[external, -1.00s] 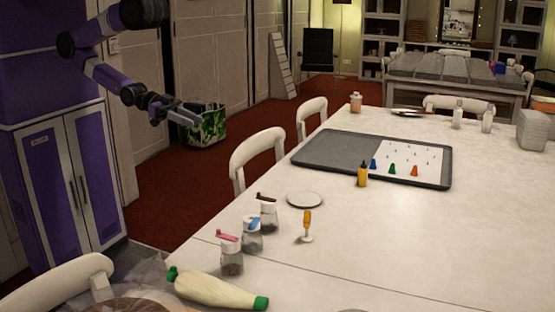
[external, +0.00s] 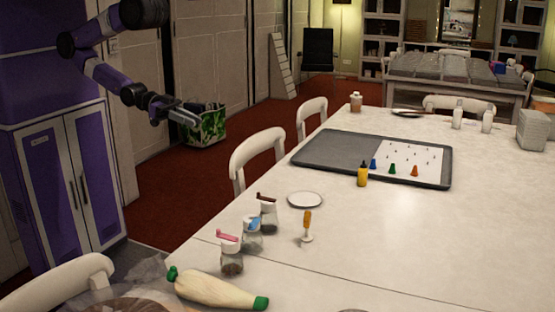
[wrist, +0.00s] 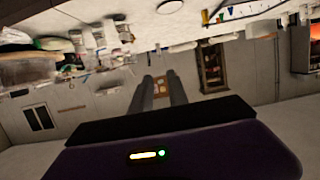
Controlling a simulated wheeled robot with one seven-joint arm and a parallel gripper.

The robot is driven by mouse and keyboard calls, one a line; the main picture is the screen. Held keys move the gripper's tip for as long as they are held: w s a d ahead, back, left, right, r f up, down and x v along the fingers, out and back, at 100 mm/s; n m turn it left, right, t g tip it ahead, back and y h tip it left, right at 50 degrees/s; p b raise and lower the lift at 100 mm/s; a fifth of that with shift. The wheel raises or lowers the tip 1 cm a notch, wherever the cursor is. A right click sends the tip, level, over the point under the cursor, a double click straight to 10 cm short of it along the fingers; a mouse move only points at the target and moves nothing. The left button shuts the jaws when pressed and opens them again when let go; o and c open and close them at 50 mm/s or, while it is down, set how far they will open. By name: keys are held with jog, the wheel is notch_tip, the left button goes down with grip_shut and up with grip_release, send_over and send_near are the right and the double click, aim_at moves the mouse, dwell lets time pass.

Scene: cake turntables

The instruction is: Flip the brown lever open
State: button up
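The brown lever (external: 266,196) sits on top of the rearmost of three small clear jars near the table's left edge. It lies roughly flat across the white lid of its jar (external: 268,218). The middle jar has a blue lever (external: 252,221) and the front jar a pink lever (external: 228,236). My gripper (external: 192,118) is out to the left of the table, over the floor and well away from the jars. In the wrist view its two fingers (wrist: 160,77) show a gap with nothing between them. I cannot pick out the brown lever in the wrist view.
A white chair (external: 257,152) stands at the table's left side, between my gripper and the table. A white plate (external: 305,199), an orange-handled tool (external: 307,226) and a green-capped bottle (external: 218,289) lie near the jars. A grey tray (external: 325,150) is farther back. The table's right front is clear.

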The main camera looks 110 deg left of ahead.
jog(key=shift+s+f, duration=0.1)
jog(key=shift+f, duration=0.15)
grip_shut()
jog(key=a+f+m+h, duration=0.4)
jog(key=a+f+m, duration=0.2)
jog(key=a+m, duration=0.1)
jog(key=w+a+m+h, duration=0.1)
jog(key=w+a+m, duration=0.1)
jog(key=w, duration=0.1)
jog(key=w+a+f+m+g+h, duration=0.1)
jog(key=w+a+m, duration=0.1)
jog(key=w+a+m+h+b, duration=0.1)
jog(key=w+m+h, duration=0.1)
jog(key=w, duration=0.1)
jog(key=shift+w+a+f+m, duration=0.15)
jog(key=shift+w+a+m, duration=0.15)
jog(key=shift+a+m, duration=0.1)
jog(key=w+d+f+m+g+h, duration=0.1)
jog(key=w+d+m+g+h, duration=0.3)
jog(key=w+d+m+g, duration=0.3)
jog(key=shift+w+d+f+m+h+p, duration=0.35)
jog(key=shift+w+d+m, duration=1.35)
jog(key=shift+w+m, duration=2.5)
jog(key=shift+s+m, duration=0.7)
